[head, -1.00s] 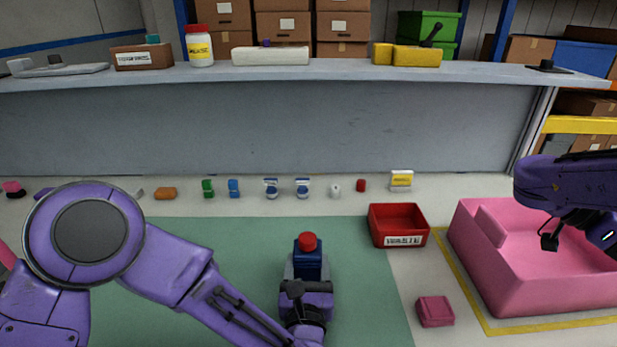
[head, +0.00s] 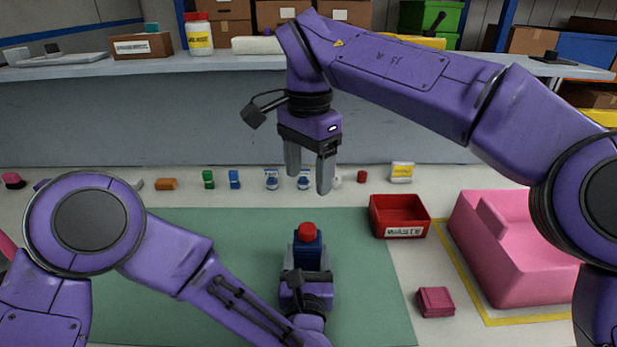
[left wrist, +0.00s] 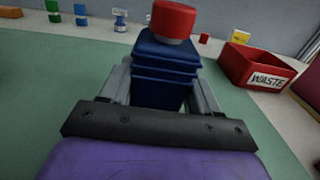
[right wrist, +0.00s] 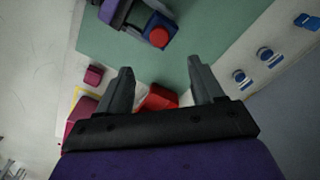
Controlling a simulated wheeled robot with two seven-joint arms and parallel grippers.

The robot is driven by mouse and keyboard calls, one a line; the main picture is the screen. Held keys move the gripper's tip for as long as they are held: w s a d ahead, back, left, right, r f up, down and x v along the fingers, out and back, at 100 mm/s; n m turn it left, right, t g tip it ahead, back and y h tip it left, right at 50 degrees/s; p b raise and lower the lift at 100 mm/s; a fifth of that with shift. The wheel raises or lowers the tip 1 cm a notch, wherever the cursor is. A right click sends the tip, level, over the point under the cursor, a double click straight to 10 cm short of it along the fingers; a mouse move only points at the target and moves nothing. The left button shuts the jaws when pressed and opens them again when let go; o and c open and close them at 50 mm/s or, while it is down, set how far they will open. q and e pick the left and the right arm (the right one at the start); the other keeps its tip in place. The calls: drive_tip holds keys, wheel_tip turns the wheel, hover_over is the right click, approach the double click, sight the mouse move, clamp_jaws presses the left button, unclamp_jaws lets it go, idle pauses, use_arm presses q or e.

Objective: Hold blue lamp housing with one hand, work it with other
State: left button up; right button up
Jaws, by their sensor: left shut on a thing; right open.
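The blue lamp housing (head: 307,255) with a red round cap (head: 307,229) on top stands upright on the green mat (head: 230,225). My left gripper (head: 306,270) is shut on the housing from the near side; the left wrist view shows the ribbed blue body (left wrist: 165,70) between its fingers. My right gripper (head: 309,180) points down, open and empty, above and beyond the housing. In the right wrist view the red cap (right wrist: 158,37) is ahead of the fingers, outside the space between them.
A red waste bin (head: 399,217) stands to the right, beside a large pink bin (head: 520,250). A small pink block (head: 435,301) lies nearer. A row of small parts, including a green one (head: 208,179) and blue one (head: 234,179), lines the back below the shelf (head: 200,110).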

sight(308, 226)
wheel_tip(308, 226, down, 12)
drive_tip(key=shift+r, duration=0.1)
drive_tip(key=c, duration=1.1)
drive_tip(key=shift+r, duration=3.05)
use_arm(q)
drive_tip(key=o, duration=1.5)
